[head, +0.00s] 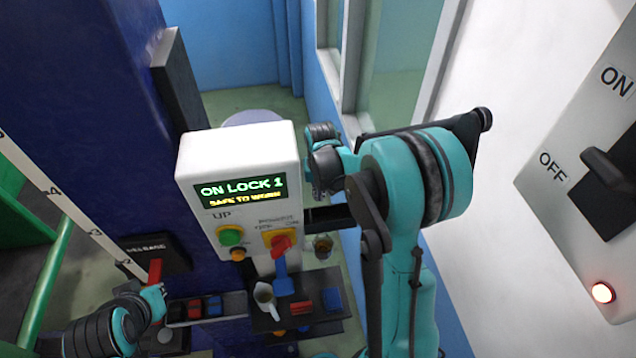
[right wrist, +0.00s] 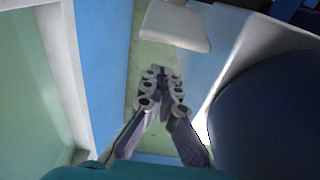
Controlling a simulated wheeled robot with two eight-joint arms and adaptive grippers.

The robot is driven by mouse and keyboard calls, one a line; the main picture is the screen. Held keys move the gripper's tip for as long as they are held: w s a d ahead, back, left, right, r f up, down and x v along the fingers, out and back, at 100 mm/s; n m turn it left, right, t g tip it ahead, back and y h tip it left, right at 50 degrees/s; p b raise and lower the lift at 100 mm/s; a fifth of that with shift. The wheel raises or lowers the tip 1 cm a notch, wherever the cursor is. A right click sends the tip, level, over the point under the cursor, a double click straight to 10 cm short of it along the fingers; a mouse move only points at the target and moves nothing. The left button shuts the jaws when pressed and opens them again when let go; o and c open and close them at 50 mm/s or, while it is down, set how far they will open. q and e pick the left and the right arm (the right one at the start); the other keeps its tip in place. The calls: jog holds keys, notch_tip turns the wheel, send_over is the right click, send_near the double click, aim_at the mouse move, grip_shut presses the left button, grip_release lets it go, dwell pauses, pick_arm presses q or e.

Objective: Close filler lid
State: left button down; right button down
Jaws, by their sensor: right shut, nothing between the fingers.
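I cannot clearly make out the filler lid. A pale flat piece (right wrist: 175,25) with rounded corners shows at the top of the right wrist view; I cannot tell whether it is the lid. My right gripper (right wrist: 164,74) is shut and empty, its fingertips below that piece in the picture and apart from it. In the head view my right gripper (head: 323,160) is beside the right edge of the white control box (head: 240,155). My left arm is at the lower left, near a red release lever (head: 155,271); its fingers cannot be made out.
A dark blue column (head: 90,110) stands left of the control box. A rounded grey top (head: 252,117) shows behind the box. A tool shelf (head: 265,325) with small items is below it. A wall switch panel (head: 540,190) is at the right. A large dark rounded body (right wrist: 270,110) fills the right wrist view's right side.

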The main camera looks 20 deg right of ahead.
jog(key=shift+s+a+r, duration=0.15)
jog(key=shift+s+r, duration=0.05)
jog(key=shift+s, duration=0.4)
jog(key=shift+s+a+r, duration=0.15)
jog(key=shift+s+r, duration=0.05)
jog(key=shift+s, duration=0.4)
jog(key=shift+s+a+r, duration=0.15)
jog(key=shift+s, duration=0.25)
jog(key=shift+s+a+r, duration=0.1)
jog(key=shift+s, duration=0.3)
jog(key=shift+w+f, duration=0.1)
jog(key=shift+w, duration=0.1)
